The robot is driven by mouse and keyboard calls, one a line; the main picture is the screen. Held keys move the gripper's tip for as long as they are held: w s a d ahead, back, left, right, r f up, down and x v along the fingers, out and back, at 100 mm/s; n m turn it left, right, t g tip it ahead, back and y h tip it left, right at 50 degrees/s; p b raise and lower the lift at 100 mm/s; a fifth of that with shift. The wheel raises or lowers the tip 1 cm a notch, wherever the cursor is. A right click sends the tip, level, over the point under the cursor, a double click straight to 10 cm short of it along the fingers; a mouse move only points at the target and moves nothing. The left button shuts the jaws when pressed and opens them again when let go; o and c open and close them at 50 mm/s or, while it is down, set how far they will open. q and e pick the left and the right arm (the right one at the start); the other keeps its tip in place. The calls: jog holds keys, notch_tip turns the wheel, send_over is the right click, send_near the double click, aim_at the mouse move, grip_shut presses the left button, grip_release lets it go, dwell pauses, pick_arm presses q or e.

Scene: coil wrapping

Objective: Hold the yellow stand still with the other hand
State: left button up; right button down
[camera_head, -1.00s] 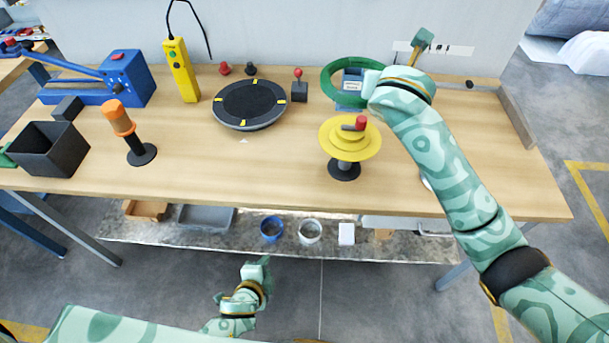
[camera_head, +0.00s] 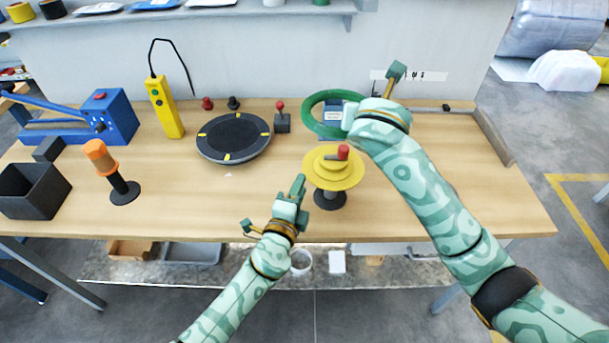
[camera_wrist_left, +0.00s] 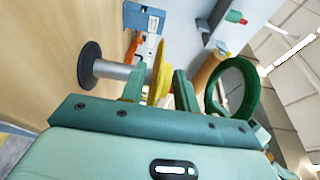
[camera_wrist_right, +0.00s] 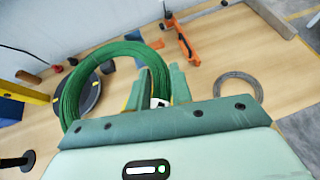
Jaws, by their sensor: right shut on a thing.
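The yellow stand (camera_head: 320,178) has stacked round discs, a red-knobbed crank on top and a black base; it stands upright near the table's front right. My left gripper (camera_head: 299,190) is at the stand's left side. In the left wrist view its two fingers (camera_wrist_left: 160,90) are apart, with the edge of the yellow disc (camera_wrist_left: 163,62) between them; contact cannot be told. My right gripper (camera_head: 352,116) is shut on the green coil (camera_head: 313,128), behind the stand. The coil also shows in the right wrist view (camera_wrist_right: 68,103), passing between the fingers.
A black turntable (camera_head: 233,138), a small red-knobbed box (camera_head: 282,122) and a yellow handheld device (camera_head: 165,106) stand to the left. An orange-topped post (camera_head: 112,171) and a dark bin (camera_head: 35,190) are farther left. The table front between post and stand is clear.

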aim_at(307, 171)
pick_arm(q)
jog(key=x, duration=0.6)
jog(key=shift+w, duration=0.1)
grip_shut()
jog(key=shift+o, duration=0.3)
grip_release()
jog(key=shift+f, duration=0.1)
